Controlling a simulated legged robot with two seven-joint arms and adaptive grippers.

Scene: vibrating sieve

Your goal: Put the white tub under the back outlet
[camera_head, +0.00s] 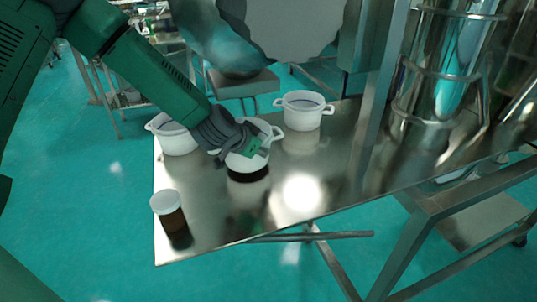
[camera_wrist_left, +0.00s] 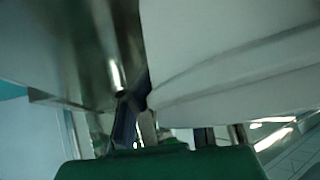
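A white tub (camera_head: 247,160) with handles is at my left gripper (camera_head: 256,146), whose fingers are on its rim side. A dark band between the tub and its reflection suggests it is just above the steel table (camera_head: 215,225). In the left wrist view the white tub wall (camera_wrist_left: 240,60) fills the upper right, against the fingers (camera_wrist_left: 136,122), which are close together. A second white tub (camera_head: 178,139) stands at the table's left edge, partly behind the arm. A third (camera_head: 302,111) stands farther back. I cannot clearly pick out the back outlet. My right gripper is not in view.
A brown jar with a white lid (camera_head: 167,207) stands near the front left corner. Shiny steel cylinders (camera_head: 440,75) and a post (camera_head: 384,70) stand at the right. A large grey shape (camera_head: 290,28) hangs at the top. The front middle of the table is clear.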

